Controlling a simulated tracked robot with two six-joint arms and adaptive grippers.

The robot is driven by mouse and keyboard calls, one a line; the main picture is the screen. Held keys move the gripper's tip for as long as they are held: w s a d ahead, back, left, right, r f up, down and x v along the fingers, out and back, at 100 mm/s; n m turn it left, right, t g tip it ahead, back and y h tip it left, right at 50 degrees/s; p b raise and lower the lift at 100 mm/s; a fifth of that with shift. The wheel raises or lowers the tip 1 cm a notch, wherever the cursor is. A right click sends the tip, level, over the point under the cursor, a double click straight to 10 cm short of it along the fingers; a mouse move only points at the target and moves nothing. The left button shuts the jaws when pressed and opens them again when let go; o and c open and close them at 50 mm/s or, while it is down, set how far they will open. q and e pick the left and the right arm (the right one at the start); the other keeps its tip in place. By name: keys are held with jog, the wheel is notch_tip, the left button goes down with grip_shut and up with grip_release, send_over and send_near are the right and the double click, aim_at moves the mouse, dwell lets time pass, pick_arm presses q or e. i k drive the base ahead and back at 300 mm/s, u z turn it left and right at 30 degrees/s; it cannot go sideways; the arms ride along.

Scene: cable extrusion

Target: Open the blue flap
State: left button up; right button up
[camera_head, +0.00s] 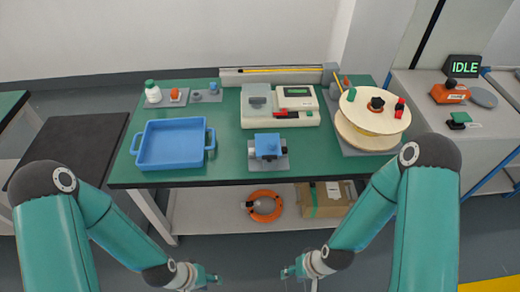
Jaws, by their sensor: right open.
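The blue flap (268,146) is a small blue square piece on a grey block (267,163) near the front edge of the green table. Its exact angle is hard to tell at this size. My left gripper (208,278) is low at the bottom of the picture, in front of the table and well away from the flap. It is small and partly cut off, so its jaw state is not clear. My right gripper (292,271) is also low in front of the table, open and apart from the flap. Neither gripper touches anything visible.
A blue tray (141,163) stands left on the green table (225,172). A beige device (281,121) stands behind the flap, and a cable spool (362,120) to the right. A shelf below holds an orange coil (264,218) and a cardboard box (334,205).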

aim_at(266, 144)
jog(key=z, duration=0.15)
jog(key=i, duration=0.9)
jog(key=u, duration=0.05)
